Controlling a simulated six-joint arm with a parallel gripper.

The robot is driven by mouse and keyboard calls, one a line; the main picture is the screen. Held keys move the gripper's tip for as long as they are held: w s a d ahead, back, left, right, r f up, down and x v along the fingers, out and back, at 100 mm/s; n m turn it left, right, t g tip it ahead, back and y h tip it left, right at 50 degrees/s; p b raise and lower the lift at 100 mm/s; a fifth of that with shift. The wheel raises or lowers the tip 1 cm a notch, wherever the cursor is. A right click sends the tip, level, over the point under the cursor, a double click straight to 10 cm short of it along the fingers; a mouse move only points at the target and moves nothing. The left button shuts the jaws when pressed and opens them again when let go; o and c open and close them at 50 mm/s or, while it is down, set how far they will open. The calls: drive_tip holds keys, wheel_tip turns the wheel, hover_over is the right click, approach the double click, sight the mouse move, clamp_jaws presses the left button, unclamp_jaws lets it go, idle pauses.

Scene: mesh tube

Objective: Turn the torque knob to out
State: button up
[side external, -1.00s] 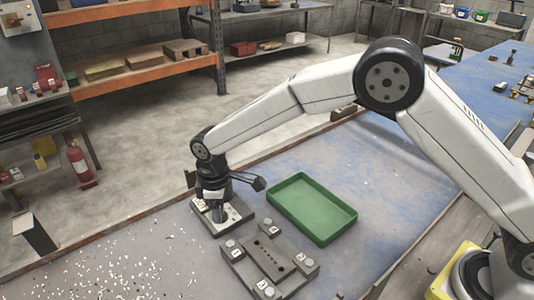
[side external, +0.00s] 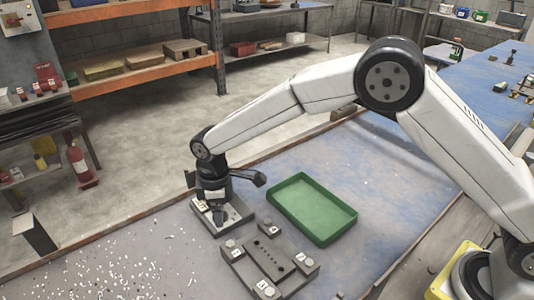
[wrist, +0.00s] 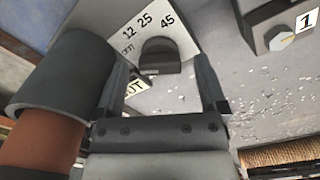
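The torque knob (wrist: 160,56) is a dark, rounded knob on a pale dial plate (wrist: 182,30) in the wrist view. Printed marks 12, 25 and 45 lie along its far side, with a small mark to its left. A label ending in "UT" (wrist: 134,88) shows near the left finger, partly hidden. My gripper (wrist: 161,75) is open, one finger on each side of the knob; I cannot tell whether they touch it. In the side view my gripper (side external: 217,213) is down over the grey plate (side external: 240,219) and hides the knob. The knob's pointer is not clear.
A grey block with numbered bolts (side external: 268,256) stands just in front of the plate. A green tray (side external: 312,208) lies to the right. A grey cylinder (wrist: 65,85) fills the wrist view's left side.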

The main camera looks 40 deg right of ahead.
sight(224, 214)
drive_tip(key=shift+r, duration=3.9)
drive_tip(key=shift+d, duration=0.1)
drive_tip(key=s+d+m+t, duration=0.1)
drive_tip(key=s+d+m, duration=0.3)
drive_tip(key=s+d, duration=0.2)
drive_tip(key=s+d+f+m, duration=0.1)
drive_tip(key=s+d+m, duration=0.3)
drive_tip(key=s+d, duration=0.3)
drive_tip(key=s+d+f+m+t, duration=0.1)
drive_tip(key=s+d+m, duration=0.3)
drive_tip(key=s+d, duration=0.3)
drive_tip(key=shift+d+f+t, duration=0.1)
drive_tip(key=shift+d+t, duration=0.2)
drive_tip(key=shift+d, duration=1.5)
drive_tip(key=shift+s+d+f, duration=0.15)
drive_tip(key=shift+s, duration=0.3)
